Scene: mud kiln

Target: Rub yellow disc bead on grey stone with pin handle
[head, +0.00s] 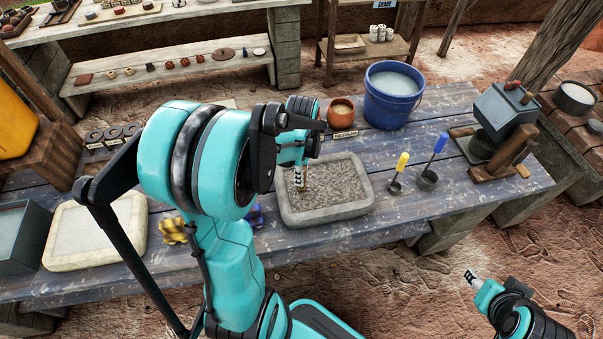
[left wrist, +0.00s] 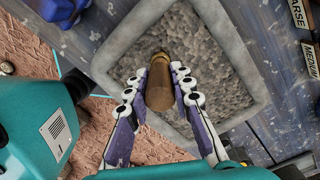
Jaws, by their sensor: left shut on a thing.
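The grey stone (head: 362,207) is a shallow rectangular slab with a raised rim and a rough gravelly inside, on the blue plank table. It also shows in the left wrist view (left wrist: 240,62). My left gripper (head: 300,180) is over the left part of its hollow. In the left wrist view my left gripper (left wrist: 159,88) is shut on a brown-gold handle (left wrist: 159,80), whose end points at the rough surface. Whether it touches the stone I cannot tell. I cannot make out the yellow disc bead. My right gripper (head: 470,279) is off the table's front side, and its jaws are too small to judge.
A pale slab (head: 70,232) and yellow-gold pieces (head: 172,231) lie left. A blue bucket (head: 393,88) and brown pot (head: 341,112) stand behind the stone. Yellow-handled (head: 401,163) and blue-handled (head: 439,143) tools stand right, before a vice-like block (head: 505,108).

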